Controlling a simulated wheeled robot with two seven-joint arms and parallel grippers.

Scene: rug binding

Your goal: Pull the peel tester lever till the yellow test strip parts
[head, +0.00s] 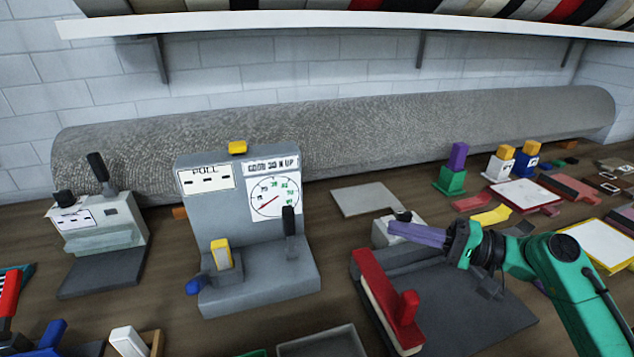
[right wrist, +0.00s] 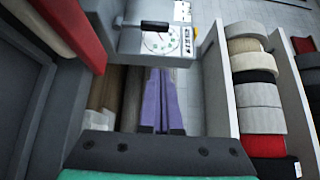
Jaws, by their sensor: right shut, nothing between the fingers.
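The grey peel tester (head: 215,205) stands left of centre in the head view, with a white dial (head: 272,198) and red needle. Its lever (head: 288,220) has a black handle, upright at the right side. Yellow shows on its top (head: 237,147) and as a yellow piece at the lower front clamp (head: 221,254); no yellow strip is visible between them. My right gripper (head: 393,230), with purple fingers, is shut and empty, right of the tester and apart from the lever. In the right wrist view its fingers (right wrist: 161,108) point toward the tester's dial (right wrist: 160,40) and black handle (right wrist: 155,25). My left gripper is out of view.
A red-topped press (head: 385,300) stands in front of my right gripper. A smaller grey device (head: 100,225) with a black lever stands left of the tester. A grey roll (head: 400,130) lies along the wall. An empty tray (head: 322,342) sits at the front.

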